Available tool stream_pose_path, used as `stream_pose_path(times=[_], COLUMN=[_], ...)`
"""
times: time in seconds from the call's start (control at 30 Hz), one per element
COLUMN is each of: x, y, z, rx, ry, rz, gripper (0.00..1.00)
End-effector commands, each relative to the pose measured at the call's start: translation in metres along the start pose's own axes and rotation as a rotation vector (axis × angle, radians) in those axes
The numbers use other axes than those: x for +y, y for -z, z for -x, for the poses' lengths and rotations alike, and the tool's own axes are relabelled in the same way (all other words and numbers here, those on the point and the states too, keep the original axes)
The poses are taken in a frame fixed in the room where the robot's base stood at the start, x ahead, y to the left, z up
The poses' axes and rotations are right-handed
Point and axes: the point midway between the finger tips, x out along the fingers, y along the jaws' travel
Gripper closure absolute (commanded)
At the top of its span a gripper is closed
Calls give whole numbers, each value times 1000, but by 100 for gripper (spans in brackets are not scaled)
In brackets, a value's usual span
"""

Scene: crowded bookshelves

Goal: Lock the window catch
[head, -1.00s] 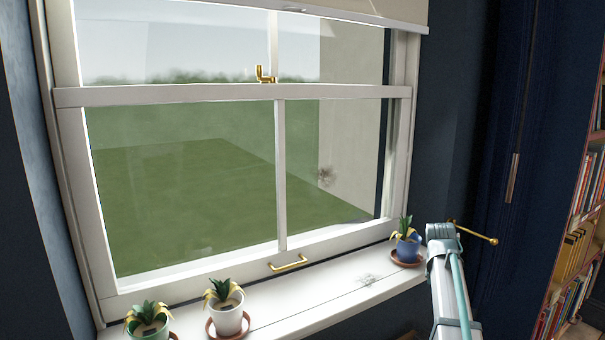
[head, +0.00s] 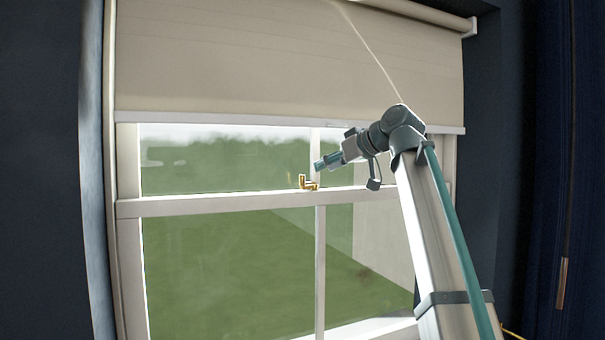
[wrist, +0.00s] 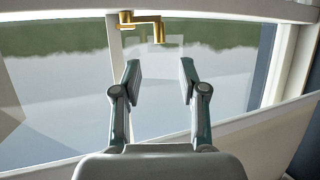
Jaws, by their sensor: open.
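The brass window catch (head: 307,183) sits on the white meeting rail (head: 230,204) of the sash window, by the central upright bar. In the wrist view the catch (wrist: 143,25) is at the top, beyond the fingertips, with its arm reaching to the right and an end hanging down. My gripper (head: 318,165) is just right of the catch and slightly above the rail in the head view. In the wrist view my gripper (wrist: 160,72) is open and empty, its two fingers apart. I see no contact with the catch.
A beige roller blind (head: 270,60) hangs over the upper window, its bottom bar (head: 270,122) above my gripper. A pull cord (head: 368,48) runs down across the blind. A dark curtain (head: 550,150) is at the right. The window's left side is clear.

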Motion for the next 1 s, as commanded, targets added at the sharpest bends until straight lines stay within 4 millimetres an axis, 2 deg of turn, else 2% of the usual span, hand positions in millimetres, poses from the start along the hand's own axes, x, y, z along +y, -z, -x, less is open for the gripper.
stream_pose_path(times=[0.17, 0.5, 0.7, 1.0], x=[-1, -1, -1, 0], y=[2, 3, 2, 0], z=[-15, -72, -96, -107], rx=[2, 0, 0, 1], ry=[4, 3, 2, 0], rz=[2, 0, 0, 0], gripper=[58, 58, 58, 58])
